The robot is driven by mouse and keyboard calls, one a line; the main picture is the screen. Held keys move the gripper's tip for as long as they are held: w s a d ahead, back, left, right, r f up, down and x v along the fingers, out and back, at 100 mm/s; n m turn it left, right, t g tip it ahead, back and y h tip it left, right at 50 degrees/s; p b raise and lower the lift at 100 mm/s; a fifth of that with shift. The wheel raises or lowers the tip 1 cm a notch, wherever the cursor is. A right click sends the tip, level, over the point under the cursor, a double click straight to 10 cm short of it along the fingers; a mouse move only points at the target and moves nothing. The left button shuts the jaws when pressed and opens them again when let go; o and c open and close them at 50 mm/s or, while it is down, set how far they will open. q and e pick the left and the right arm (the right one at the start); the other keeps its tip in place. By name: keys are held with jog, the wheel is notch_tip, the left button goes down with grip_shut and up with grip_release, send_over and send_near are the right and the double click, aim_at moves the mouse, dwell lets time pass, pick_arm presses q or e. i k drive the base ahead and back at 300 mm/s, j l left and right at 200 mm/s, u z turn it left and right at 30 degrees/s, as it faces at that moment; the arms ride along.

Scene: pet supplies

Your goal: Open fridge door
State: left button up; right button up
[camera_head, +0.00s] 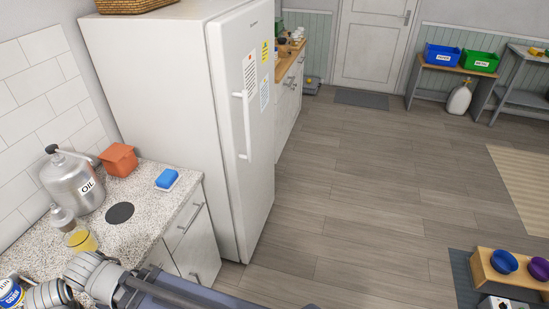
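The white fridge (160,75) stands at the left, past the end of the speckled counter. Its door (262,175) faces right and looks closed. A white vertical handle (244,125) is on the door near its near edge. Papers and a yellow label are stuck on the door above and beside the handle. Grey links of my arm show at the bottom left, over the counter's near edge and well short of the fridge. I see no gripper fingers in the head view.
Wooden floor right of the fridge is clear. A wooden stand with bowls (503,262) is at lower right.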

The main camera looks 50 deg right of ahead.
aim_at(240, 43)
jog(key=z, duration=1.7)
jog(key=i+l, duration=0.45)
jog(key=l, duration=0.15)
jog(key=i+l, duration=0.5)
jog(key=l, duration=0.1)
